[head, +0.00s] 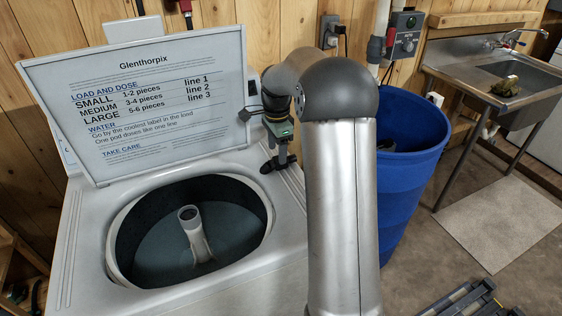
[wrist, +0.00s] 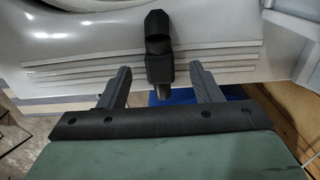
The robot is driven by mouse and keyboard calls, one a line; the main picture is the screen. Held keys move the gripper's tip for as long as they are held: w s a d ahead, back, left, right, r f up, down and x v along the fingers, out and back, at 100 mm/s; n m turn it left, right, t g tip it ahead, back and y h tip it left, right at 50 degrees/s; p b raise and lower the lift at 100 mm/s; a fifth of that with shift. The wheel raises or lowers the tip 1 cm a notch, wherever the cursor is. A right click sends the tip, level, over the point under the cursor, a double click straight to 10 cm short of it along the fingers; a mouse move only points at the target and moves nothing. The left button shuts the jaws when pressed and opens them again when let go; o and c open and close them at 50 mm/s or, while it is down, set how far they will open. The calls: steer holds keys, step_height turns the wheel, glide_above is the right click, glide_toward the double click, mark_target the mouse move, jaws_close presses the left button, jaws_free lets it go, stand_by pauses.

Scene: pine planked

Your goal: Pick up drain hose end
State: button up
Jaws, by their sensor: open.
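The drain hose end (wrist: 158,66) is a black, angled piece at the rim of the white washer, in the upper middle of the wrist view. My gripper (wrist: 160,72) is open, with one dark finger on each side of it. The hose end lies between and slightly beyond the fingertips, and I see gaps on both sides. In the head view my gripper (head: 279,163) points down at the right edge of the washer top. There I cannot clearly tell the hose end from the dark fingers.
The washer (head: 84,240) has its lid (head: 150,60) raised just left of my gripper and its tub open. A blue barrel (head: 410,190) stands close on the right. A steel sink (head: 510,75) is at the far right. Plank walls close off the back.

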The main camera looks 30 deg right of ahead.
mark_target(277, 159)
step_height(277, 159, down, 4)
steer(key=shift+f+p, duration=0.15)
steer(key=shift+p, duration=0.15)
steer(key=c, duration=1.1)
steer(key=shift+c, duration=0.5)
steer(key=shift+r, duration=0.2)
